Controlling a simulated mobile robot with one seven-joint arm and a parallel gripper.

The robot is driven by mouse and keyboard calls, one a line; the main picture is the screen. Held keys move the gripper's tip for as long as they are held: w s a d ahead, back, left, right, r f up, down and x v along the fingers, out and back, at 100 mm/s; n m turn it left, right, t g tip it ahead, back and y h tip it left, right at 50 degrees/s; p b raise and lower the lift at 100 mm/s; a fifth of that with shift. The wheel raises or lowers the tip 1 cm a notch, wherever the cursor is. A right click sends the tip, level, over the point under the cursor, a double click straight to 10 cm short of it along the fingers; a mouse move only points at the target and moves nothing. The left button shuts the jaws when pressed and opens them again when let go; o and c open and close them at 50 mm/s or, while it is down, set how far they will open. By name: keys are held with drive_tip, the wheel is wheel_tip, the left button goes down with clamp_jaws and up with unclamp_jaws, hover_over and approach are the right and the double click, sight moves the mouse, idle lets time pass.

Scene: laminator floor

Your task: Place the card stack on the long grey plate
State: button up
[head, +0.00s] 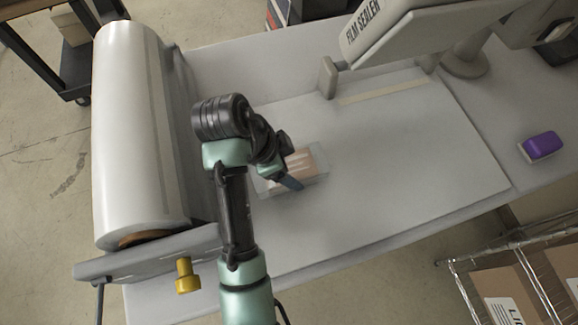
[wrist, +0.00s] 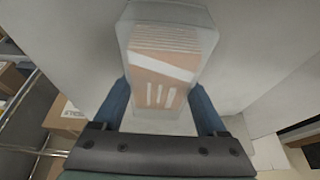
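The card stack (head: 303,163) is a tan block of cards with white bands inside a clear wrap. It is over the pale grey work surface in the head view and fills the upper middle of the wrist view (wrist: 160,65). My gripper (head: 287,170) is at the stack, and its blue fingers lie along both sides of the wrap in the wrist view (wrist: 162,105), seeming closed on it. I cannot tell whether the stack touches the surface. A long, flat pale grey panel (head: 420,150) extends right of the stack; I cannot tell whether this is the named plate.
A large film roll (head: 135,130) stands at left, with a yellow knob (head: 186,275) near its front end. The film sealer (head: 400,30) overhangs the back, above a beige strip (head: 385,92). A purple block (head: 541,145) sits at right. The panel's middle is clear.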

clamp_jaws()
wheel_tip(320, 180, up, 10)
drive_tip(key=p, duration=0.6)
drive_tip(key=shift+r, duration=0.25)
